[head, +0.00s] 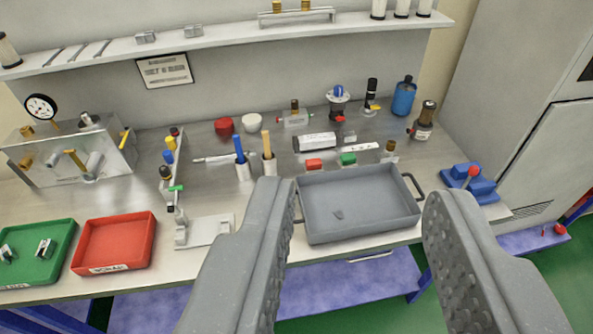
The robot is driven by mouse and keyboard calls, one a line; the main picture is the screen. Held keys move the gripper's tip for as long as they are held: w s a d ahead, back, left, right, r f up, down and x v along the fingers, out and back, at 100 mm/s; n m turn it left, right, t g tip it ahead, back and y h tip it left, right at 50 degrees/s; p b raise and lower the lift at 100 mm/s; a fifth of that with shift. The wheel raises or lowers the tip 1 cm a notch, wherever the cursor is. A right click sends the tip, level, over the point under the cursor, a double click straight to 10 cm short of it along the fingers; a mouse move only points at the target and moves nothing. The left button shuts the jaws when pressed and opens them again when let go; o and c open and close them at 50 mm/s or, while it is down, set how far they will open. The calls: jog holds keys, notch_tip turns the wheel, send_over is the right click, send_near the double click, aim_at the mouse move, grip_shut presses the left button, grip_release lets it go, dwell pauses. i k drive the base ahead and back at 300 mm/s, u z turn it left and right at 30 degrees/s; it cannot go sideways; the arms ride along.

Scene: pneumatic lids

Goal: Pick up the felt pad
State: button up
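My gripper (357,192) is open and empty. Its two grey fingers are wide apart in the foreground, one on each side of the tray in the picture.
A red tray (113,248) and a green tray (32,262) with small metal parts stand at the left. Behind the grey tray are red (314,164) and green blocks, cylinders and bottles. A blue block with a red-knobbed lever (470,180) stands right of it. A shelf runs above.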

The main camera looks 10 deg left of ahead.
aim_at(313, 166)
jog(key=u, duration=0.1)
jog(key=i, duration=1)
jog(key=z, duration=0.05)
jog(key=k, duration=1.05)
jog(key=z, duration=0.7)
jog(key=i, duration=1.35)
jog(key=u, duration=0.65)
jog(key=i, duration=0.7)
jog(key=u, duration=0.55)
